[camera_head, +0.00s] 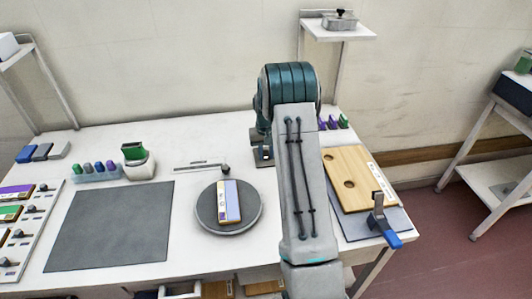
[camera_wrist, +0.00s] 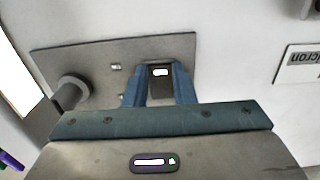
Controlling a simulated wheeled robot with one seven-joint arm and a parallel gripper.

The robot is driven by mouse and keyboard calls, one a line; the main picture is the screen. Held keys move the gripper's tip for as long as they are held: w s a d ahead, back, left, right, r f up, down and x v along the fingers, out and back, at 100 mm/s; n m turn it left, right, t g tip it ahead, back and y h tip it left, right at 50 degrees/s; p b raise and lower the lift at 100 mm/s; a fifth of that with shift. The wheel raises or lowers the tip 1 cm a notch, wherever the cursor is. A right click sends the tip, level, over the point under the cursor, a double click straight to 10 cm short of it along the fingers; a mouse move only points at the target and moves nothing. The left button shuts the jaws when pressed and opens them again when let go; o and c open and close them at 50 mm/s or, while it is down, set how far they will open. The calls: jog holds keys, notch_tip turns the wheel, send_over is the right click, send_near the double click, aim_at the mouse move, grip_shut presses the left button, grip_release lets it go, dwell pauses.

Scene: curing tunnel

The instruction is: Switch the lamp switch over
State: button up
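The lamp switch seems to be the small dark block with a bright white patch (camera_wrist: 160,72) on a grey plate (camera_wrist: 100,57) in the wrist view. My gripper (camera_wrist: 160,82) has its two blue fingers on either side of this block, with a narrow gap between them that the block nearly fills. I cannot tell whether the fingers press on it or only flank it. A round grey knob (camera_wrist: 72,90) stands out from the plate left of the fingers.
A blue-handled clamp (camera_head: 384,218) stands at the right edge. A wall shelf (camera_head: 338,32) is behind.

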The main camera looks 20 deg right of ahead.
aim_at(264, 151)
jog(key=shift+c, duration=1.2)
jog(key=shift+w+r+g+p, duration=0.2)
jog(key=shift+g+p, duration=0.3)
jog(key=shift+p, duration=0.2)
jog(key=shift+w+d+g+y+p, duration=0.1)
jog(key=shift+w+g+y+p, duration=0.1)
jog(key=shift+g+y+p, duration=0.35)
jog(key=shift+g, duration=0.35)
jog(key=o, duration=1)
jog(key=b+v, duration=0.1)
jog(key=v, duration=1.2)
jog(key=shift+w+r+b, duration=0.15)
jog(key=shift+r+b, duration=0.25)
